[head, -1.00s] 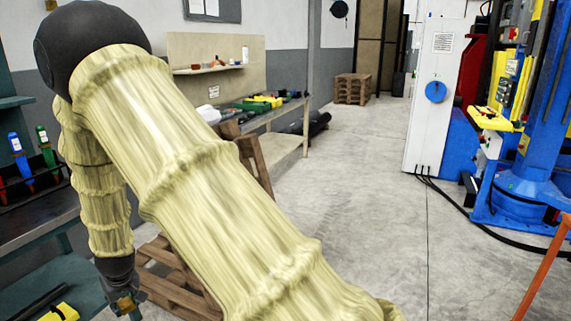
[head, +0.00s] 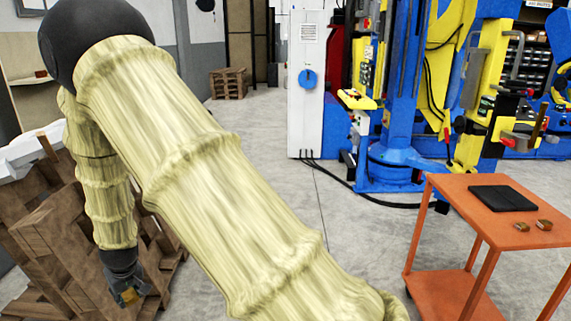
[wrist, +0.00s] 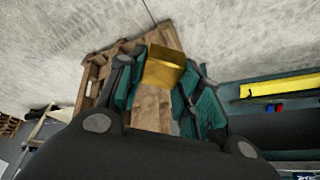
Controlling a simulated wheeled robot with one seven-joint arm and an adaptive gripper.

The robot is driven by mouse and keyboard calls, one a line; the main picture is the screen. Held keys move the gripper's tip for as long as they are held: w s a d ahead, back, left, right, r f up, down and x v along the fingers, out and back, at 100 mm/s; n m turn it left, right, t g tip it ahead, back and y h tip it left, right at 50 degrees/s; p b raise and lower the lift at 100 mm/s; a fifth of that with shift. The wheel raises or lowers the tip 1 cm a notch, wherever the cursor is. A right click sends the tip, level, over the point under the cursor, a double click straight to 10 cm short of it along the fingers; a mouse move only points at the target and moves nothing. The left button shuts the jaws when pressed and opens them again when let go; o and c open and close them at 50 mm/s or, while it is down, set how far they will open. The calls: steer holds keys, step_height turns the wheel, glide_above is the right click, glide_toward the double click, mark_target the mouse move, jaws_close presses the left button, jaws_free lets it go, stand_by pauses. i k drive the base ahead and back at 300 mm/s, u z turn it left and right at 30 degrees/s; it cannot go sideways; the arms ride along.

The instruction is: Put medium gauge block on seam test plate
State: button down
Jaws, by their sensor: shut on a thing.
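My gripper (head: 127,293) hangs low at the left of the head view, in front of wooden pallets. The wrist view shows its fingers shut on a brass-coloured block, the medium gauge block (wrist: 163,68), held clear of the floor. The block is small and partly hidden by the gripper in the head view (head: 129,296). A flat black plate (head: 503,198), which looks like the seam test plate, lies on the orange cart at the right, far from my gripper. No seam on it can be made out.
The orange cart (head: 465,190) also bears two small brass-coloured blocks (head: 520,226) (head: 545,224) in front of the plate. Wooden pallets (head: 40,240) stand close by my gripper. Blue and yellow machinery (head: 400,120) stands behind the cart. Open concrete floor lies between.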

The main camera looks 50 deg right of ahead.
mark_target(506, 199)
steer(key=z, duration=0.8)
steer(key=i, duration=1.1)
steer(key=z, duration=1.4)
steer(key=i, duration=1.1)
steer(key=z, duration=0.75)
